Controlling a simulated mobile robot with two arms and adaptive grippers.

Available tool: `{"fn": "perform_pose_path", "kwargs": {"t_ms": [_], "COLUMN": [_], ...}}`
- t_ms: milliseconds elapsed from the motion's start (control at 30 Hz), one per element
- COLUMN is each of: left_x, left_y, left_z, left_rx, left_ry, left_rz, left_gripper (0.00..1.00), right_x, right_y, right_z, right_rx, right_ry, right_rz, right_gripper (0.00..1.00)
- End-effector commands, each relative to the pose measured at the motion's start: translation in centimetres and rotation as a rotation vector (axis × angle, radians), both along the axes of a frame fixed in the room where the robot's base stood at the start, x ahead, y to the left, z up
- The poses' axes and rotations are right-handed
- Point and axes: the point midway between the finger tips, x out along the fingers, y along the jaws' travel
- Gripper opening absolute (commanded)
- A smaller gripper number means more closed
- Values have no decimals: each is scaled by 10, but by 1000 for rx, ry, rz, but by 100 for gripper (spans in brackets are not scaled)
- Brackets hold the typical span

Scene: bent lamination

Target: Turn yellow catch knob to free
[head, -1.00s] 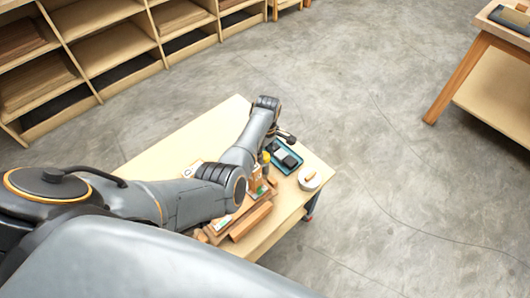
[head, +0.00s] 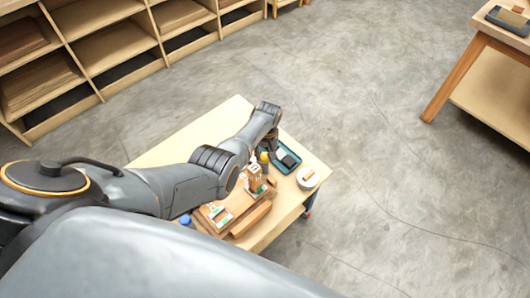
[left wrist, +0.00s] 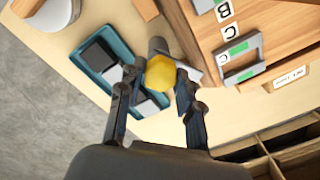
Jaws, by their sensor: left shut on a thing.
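A yellow, six-sided knob (left wrist: 160,73) sits between the two fingers of my left gripper (left wrist: 156,88) in the left wrist view. The fingers are closed on its sides. A grey rounded part shows just behind it. The fingertips are too small there to make out. My right gripper is not in view.
A teal tray (head: 294,168) with dark and grey blocks lies close to the gripper. A round white dish (head: 308,178) stands near the right table edge. A blue cap (head: 185,219) shows at the left. The table's (head: 205,128) far left part is clear.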

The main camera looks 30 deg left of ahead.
Motion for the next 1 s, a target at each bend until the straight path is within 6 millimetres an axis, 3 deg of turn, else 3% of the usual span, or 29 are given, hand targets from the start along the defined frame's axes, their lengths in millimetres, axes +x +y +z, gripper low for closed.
{"fn": "perform_pose_path", "kwargs": {"t_ms": [500,1000], "left_x": [-2,-2], "left_y": [0,0], "left_z": [0,-1], "left_rx": [1,0], "left_ry": [4,3], "left_rz": [-428,-580], "left_gripper": [4,4], "right_x": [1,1], "right_y": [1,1], "right_z": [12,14], "right_rx": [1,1], "right_ry": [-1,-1], "right_rz": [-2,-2], "right_gripper": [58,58]}}
